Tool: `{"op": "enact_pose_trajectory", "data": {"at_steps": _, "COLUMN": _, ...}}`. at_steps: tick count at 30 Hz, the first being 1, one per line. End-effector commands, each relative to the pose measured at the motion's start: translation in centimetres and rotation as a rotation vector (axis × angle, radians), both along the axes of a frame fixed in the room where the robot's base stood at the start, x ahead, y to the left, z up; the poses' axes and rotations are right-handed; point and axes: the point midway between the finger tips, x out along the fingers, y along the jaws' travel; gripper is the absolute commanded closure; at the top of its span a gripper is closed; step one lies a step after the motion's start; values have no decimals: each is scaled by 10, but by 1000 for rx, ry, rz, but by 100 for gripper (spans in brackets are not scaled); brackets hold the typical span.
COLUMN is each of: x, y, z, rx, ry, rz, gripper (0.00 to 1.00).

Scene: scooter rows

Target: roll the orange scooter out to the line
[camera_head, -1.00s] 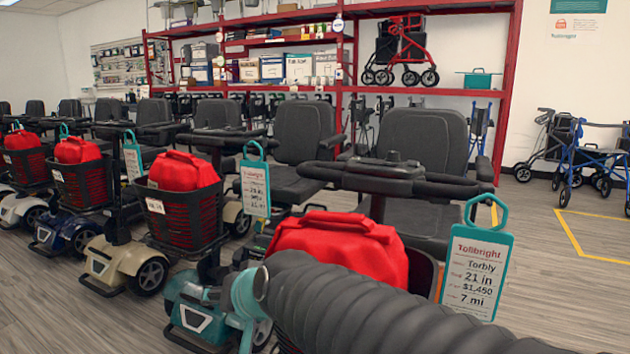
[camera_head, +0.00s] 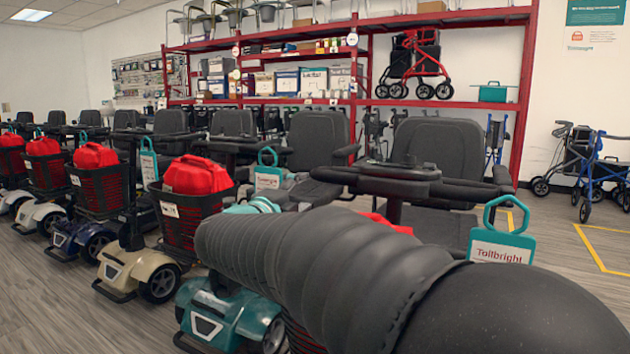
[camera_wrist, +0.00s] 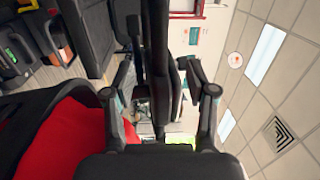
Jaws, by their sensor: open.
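No orange bodywork shows in any view. The nearest scooter has a dark handlebar (camera_head: 400,180), a black seat (camera_head: 440,160) and a teal-framed Tollbright tag (camera_head: 500,250). My arm hides its lower body, so I cannot tell its colour. Only a sliver of its red bag shows in the head view; a red bag (camera_wrist: 65,140) fills the lower left of the wrist view. My gripper (camera_wrist: 158,82) is open in the wrist view, with a dark bar (camera_wrist: 160,40) showing between its fingers. I cannot tell whether they touch it. My arm hides the gripper in the head view.
Teal (camera_head: 225,315), beige (camera_head: 140,270) and blue (camera_head: 82,240) scooters stand in a close row to the left, with red bags in baskets. A red shelf rack (camera_head: 525,90) stands behind. Rollators (camera_head: 600,170) and yellow floor lines (camera_head: 595,250) are at right, with open floor.

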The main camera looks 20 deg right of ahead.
Motion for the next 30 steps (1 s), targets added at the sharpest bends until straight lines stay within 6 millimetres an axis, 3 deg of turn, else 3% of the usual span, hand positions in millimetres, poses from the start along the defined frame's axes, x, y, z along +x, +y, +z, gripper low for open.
{"op": "enact_pose_trajectory", "data": {"at_steps": 5, "x": 2, "y": -11, "z": -1, "rx": 12, "ry": -8, "rz": -36, "gripper": 43}}
{"op": "enact_pose_trajectory", "data": {"at_steps": 22, "x": 63, "y": -89, "z": 3, "rx": 11, "ry": -7, "rz": -34, "gripper": 43}}
{"op": "enact_pose_trajectory", "data": {"at_steps": 30, "x": 80, "y": -109, "z": 5, "rx": 11, "ry": -7, "rz": -30, "gripper": 43}}
